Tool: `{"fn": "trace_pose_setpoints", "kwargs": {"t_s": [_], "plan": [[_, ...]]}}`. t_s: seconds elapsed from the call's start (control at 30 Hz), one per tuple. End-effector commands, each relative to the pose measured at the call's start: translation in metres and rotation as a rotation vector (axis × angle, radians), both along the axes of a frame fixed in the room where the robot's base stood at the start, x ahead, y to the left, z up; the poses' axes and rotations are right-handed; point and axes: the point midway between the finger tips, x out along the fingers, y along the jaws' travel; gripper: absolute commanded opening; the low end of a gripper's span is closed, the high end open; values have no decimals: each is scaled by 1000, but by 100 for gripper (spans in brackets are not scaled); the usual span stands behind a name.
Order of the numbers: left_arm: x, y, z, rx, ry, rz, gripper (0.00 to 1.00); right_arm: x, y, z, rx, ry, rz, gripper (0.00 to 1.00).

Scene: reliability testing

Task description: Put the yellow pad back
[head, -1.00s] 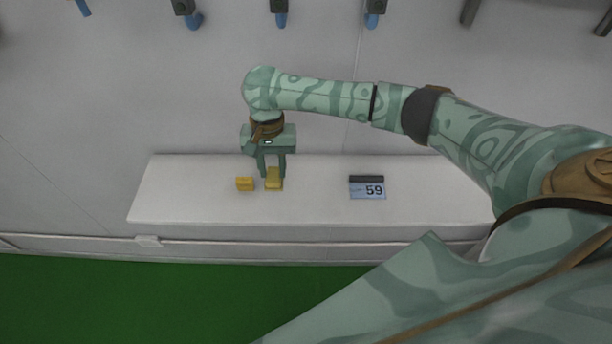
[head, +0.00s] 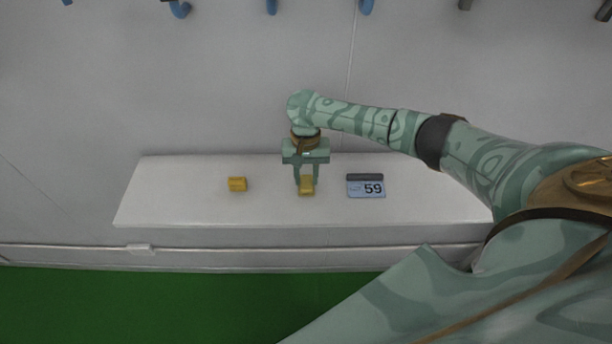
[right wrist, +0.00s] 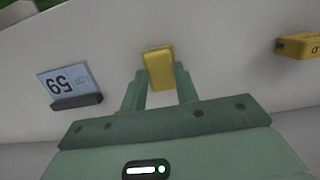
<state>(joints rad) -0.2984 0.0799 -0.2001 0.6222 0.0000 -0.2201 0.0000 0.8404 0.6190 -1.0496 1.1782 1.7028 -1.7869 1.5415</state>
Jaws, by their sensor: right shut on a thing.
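My right gripper (head: 306,181) points down over the white shelf and is shut on the yellow pad (head: 307,188). In the right wrist view the yellow pad (right wrist: 158,68) sits between the fingertips of my right gripper (right wrist: 160,84). I cannot tell whether the pad touches the shelf or hangs just above it. A yellow block (head: 237,184) stands on the shelf to the left, apart from the pad. In the right wrist view this block (right wrist: 298,45) has a dark mark on one face. My left gripper is not in view.
The white shelf (head: 170,205) stands against the grey wall. A blue display reading 59 (head: 365,189), with a dark bar at its back, lies right of my gripper. Blue and grey hooks (head: 367,7) line the wall above. The shelf's left end is clear.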

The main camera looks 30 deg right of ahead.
Motion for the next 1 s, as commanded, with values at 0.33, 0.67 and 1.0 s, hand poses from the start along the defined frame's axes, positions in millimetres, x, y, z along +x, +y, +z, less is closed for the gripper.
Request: {"fn": "trace_pose_setpoints", "kwargs": {"t_s": [0.33, 0.67, 1.0], "plan": [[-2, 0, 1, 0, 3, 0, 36, 0, 0, 0, 1, 1, 0, 52], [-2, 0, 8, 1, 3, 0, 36, 3, -1, 21, 1, -3, 0, 52], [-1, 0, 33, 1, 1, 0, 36, 14, -7, 97, 1, -3, 0, 52]]}}
